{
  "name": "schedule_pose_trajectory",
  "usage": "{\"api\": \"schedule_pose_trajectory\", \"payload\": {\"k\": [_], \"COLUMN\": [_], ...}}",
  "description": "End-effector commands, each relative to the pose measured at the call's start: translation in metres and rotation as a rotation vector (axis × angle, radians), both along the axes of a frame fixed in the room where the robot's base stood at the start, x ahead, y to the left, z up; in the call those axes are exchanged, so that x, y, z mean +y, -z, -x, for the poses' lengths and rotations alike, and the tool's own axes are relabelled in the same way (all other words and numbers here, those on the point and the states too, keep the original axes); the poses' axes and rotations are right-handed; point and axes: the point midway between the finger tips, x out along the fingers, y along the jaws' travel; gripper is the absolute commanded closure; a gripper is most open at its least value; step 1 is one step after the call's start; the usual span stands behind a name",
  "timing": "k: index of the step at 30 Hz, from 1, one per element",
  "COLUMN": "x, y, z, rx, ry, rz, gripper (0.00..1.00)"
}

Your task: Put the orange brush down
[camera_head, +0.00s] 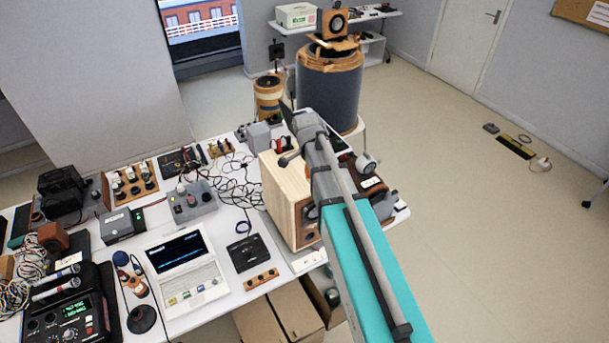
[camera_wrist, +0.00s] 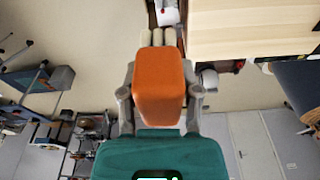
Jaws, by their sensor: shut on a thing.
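In the wrist view my gripper (camera_wrist: 160,94) is shut on the orange brush (camera_wrist: 158,75), with one grey finger at each side of it. The brush shows as a rounded orange block, with pale rounded parts at its far end. In the head view my arm reaches over the right end of the table (camera_head: 204,318), beside and above the wooden speaker box (camera_head: 279,197). The brush and the fingertips cannot be made out clearly there, as my own arm covers that area.
A white laptop (camera_head: 185,270), a black box (camera_head: 246,252), a grey box with knobs (camera_head: 190,203) and tangled cables crowd the table. A dark drum (camera_head: 328,95) bearing a small speaker (camera_head: 333,23) stands behind. Cardboard boxes (camera_head: 295,311) are below the front edge. Open floor lies right.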

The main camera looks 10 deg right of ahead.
Motion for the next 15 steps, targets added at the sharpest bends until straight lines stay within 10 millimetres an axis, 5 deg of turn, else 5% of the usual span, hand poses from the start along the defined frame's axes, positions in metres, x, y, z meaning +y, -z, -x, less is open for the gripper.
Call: {"api": "schedule_pose_trajectory", "payload": {"k": [15], "x": [-0.002], "y": [0.035], "z": [-0.073], "rx": [0.001], "ry": [0.004], "rz": [-0.001], "gripper": [1.0]}}
